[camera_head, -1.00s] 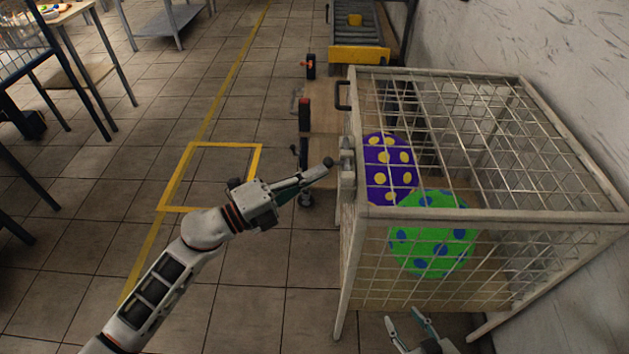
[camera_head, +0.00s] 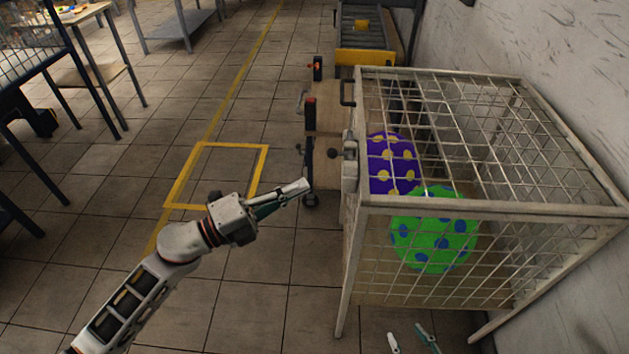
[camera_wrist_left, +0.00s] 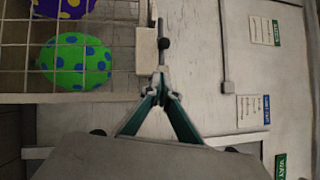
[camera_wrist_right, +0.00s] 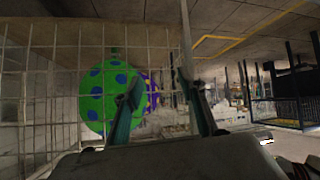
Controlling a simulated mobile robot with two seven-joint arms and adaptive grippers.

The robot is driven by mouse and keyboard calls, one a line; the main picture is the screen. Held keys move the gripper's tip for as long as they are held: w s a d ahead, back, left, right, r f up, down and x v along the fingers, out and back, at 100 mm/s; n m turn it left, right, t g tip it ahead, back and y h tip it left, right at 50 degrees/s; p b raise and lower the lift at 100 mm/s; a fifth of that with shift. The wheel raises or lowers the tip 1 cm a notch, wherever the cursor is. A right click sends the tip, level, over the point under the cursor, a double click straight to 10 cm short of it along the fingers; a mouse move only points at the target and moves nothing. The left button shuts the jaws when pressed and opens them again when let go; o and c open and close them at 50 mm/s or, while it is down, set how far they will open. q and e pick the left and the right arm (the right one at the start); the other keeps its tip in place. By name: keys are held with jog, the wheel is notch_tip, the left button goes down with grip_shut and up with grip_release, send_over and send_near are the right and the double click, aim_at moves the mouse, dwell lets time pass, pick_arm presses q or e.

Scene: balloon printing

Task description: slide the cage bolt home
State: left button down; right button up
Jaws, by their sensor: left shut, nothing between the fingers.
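The wire cage (camera_head: 480,205) stands at the right in the head view, with a pale bolt housing (camera_head: 350,168) on its left side. A dark round bolt knob (camera_head: 331,153) sticks out left of the housing. My left gripper (camera_head: 305,185) is shut and empty, a little below and left of the knob, apart from it. In the left wrist view the knob (camera_wrist_left: 163,43) shows just beyond the closed fingertips (camera_wrist_left: 161,76). My right gripper (camera_head: 411,338) is open and empty, low before the cage's near side; its spread fingers (camera_wrist_right: 160,82) show in the right wrist view.
A purple balloon with yellow dots (camera_head: 391,163) and a green one with blue dots (camera_head: 435,232) are inside the cage. A roller conveyor (camera_head: 362,25) stands behind. The tiled floor left of the cage is open around a yellow floor square (camera_head: 185,177).

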pick_arm(q)
jog(key=v, duration=0.5)
jog(key=shift+a+b, duration=0.3)
jog(key=shift+b, duration=0.1)
jog(key=shift+f, duration=0.1)
jog(key=s+a+f+n+t+y, duration=0.1)
jog(key=a+f+n+t+y, duration=0.15)
jog(key=f+n+y, duration=0.35)
jog(key=s+a+f+n+t+y+p, duration=0.1)
jog(key=a+f+n, duration=0.25)
jog(key=n, duration=0.35)
jog(key=s+a+f+n+t+y, duration=0.2)
jog(key=f+n+y, duration=0.25)
jog(key=n, duration=0.25)
jog(key=s+f+n+g+y, duration=0.2)
jog(key=s+f+n+g, duration=0.3)
jog(key=s+f, duration=0.6)
notch_tip(320, 180, down, 3)
jog(key=shift+s+r+n, duration=0.1)
jog(key=shift+s+n, duration=0.1)
jog(key=shift+n, duration=0.6)
jog(key=shift+g, duration=0.25)
